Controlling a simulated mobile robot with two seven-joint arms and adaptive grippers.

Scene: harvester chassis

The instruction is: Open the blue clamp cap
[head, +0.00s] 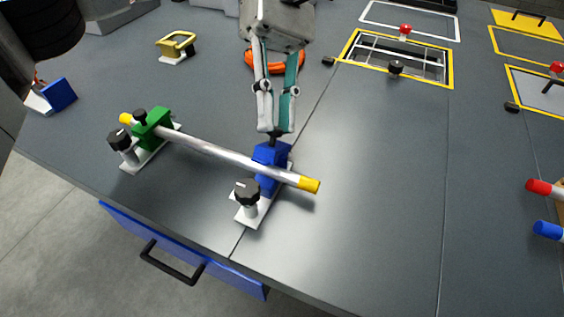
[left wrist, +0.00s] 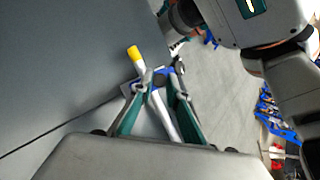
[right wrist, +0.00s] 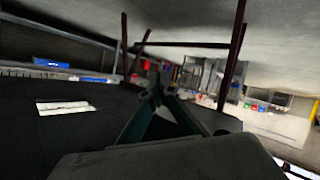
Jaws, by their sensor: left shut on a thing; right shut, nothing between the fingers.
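The blue clamp (head: 270,180) sits on a white base plate, its blue cap (head: 268,152) over a silver rod (head: 220,152) with yellow ends. My left gripper (head: 274,134) points down from above, its fingertips closed on the small black knob (head: 273,141) on top of the blue cap. The left wrist view shows the left gripper (left wrist: 160,76) over the rod (left wrist: 163,113), with the knob mostly hidden. A larger black knob (head: 247,191) stands at the plate's near end. My right gripper (right wrist: 156,92) is shut and empty in the right wrist view, away from the clamp.
A green clamp (head: 152,128) holds the rod's other end. An orange ring (head: 262,62) and a yellow bracket (head: 176,46) lie behind. A yellow-framed opening (head: 398,58) is at the back right. The grey tabletop (head: 370,190) right of the blue clamp is clear.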

